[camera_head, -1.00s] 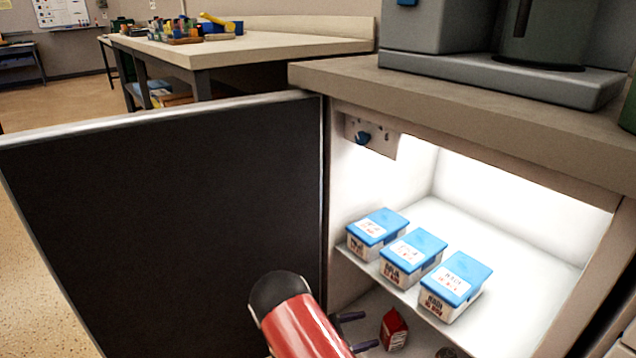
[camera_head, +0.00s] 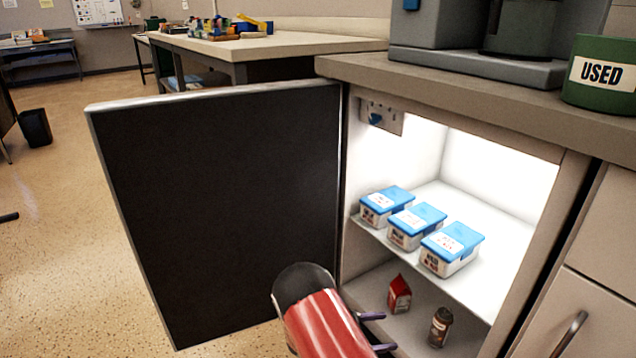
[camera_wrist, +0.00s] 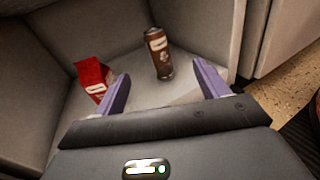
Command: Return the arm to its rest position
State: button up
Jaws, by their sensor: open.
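My gripper (camera_wrist: 164,88) is open and empty, its two purple fingers spread apart in the wrist view. In the head view my red and black arm reaches up from the bottom middle, with the purple fingers (camera_head: 376,332) showing at the fridge's lower opening. A red carton (camera_head: 399,294) and a brown can (camera_head: 440,327) stand on the lower level inside. In the wrist view the red carton (camera_wrist: 93,78) is beyond the left finger and the brown can (camera_wrist: 159,54) is beyond the gap between the fingers.
The dark fridge door (camera_head: 220,205) stands wide open on the left. Several blue-lidded tubs (camera_head: 449,248) sit on the upper shelf. A green container marked USED (camera_head: 600,78) and a grey machine (camera_head: 475,66) stand on the counter (camera_head: 440,88). Open floor (camera_head: 60,240) lies left of the door.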

jog(key=s+d+r+m+g+y+p, duration=0.1)
jog(key=s+r+m+y, duration=0.25)
jog(key=r, duration=0.45)
jog(key=s+d+r+m+g+y+p, duration=0.1)
jog(key=s+r+m+g+y+p, duration=0.2)
jog(key=r, duration=0.5)
jog(key=s+d+r+m+y, duration=0.2)
jog(key=s+r+m+y, duration=0.15)
jog(key=r, duration=0.45)
jog(key=s+a+r+m+t+y+p, duration=0.2)
jog(key=s+r+m+t+y, duration=0.1)
jog(key=s+r, duration=0.5)
jog(key=s+a+r+m+t+y+p, duration=0.2)
jog(key=s+r+m+t+y, duration=0.2)
jog(key=s+r+m, duration=0.2)
notch_tip(320, 180, up, 2)
jog(key=shift+s+a+r+p, duration=0.2)
jog(key=shift+s+a+p, duration=0.2)
jog(key=shift+s, duration=0.5)
jog(key=shift+c, duration=0.2)
